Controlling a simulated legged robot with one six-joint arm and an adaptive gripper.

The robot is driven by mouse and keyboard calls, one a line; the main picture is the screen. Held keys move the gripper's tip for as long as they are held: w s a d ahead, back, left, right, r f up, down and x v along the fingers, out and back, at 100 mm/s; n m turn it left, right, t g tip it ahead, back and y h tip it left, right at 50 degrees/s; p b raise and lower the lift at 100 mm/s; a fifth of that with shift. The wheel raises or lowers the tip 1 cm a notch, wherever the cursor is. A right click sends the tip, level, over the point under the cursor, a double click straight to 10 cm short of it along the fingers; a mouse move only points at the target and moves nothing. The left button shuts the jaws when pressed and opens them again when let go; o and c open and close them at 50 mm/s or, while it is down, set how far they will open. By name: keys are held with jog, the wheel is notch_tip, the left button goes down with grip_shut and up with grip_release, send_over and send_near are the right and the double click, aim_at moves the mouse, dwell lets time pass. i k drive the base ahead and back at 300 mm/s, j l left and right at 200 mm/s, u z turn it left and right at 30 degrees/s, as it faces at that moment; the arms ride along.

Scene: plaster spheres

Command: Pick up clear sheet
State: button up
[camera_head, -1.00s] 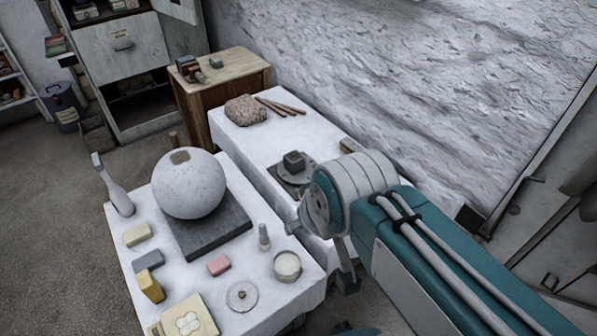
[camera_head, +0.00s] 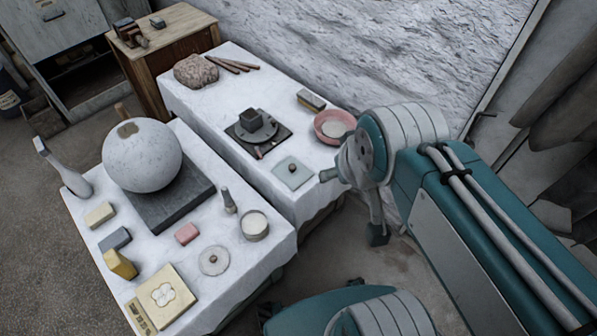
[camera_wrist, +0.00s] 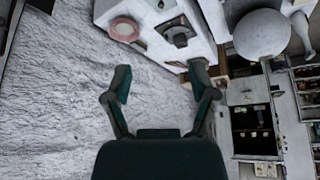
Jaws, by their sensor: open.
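A pale, see-through square sheet (camera_head: 284,181) lies flat on the rear white-covered table, near its front edge, with a small dark lump on top. It looks like the clear sheet. In the wrist view, my gripper (camera_wrist: 160,82) is open, its two dark fingers wide apart with nothing between them. It is apart from the tabletop, with the rough pale wall behind the fingers. I cannot make out the sheet clearly in the wrist view. In the head view, my arm stands to the right of the sheet.
Around the sheet are a dark turntable with a block (camera_head: 250,126), a pink bowl (camera_head: 325,137) and a small brush or block (camera_head: 311,100). The front table holds a large plaster sphere (camera_head: 142,160), a cup (camera_head: 255,226) and a yellow board (camera_head: 150,293).

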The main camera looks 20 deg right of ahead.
aim_at(293, 173)
jog(key=u, duration=1.95)
jog(key=z, duration=1.95)
jog(key=i+l, duration=0.25)
jog(key=l, duration=0.2)
jog(key=i+l, duration=0.25)
jog(key=l, duration=0.2)
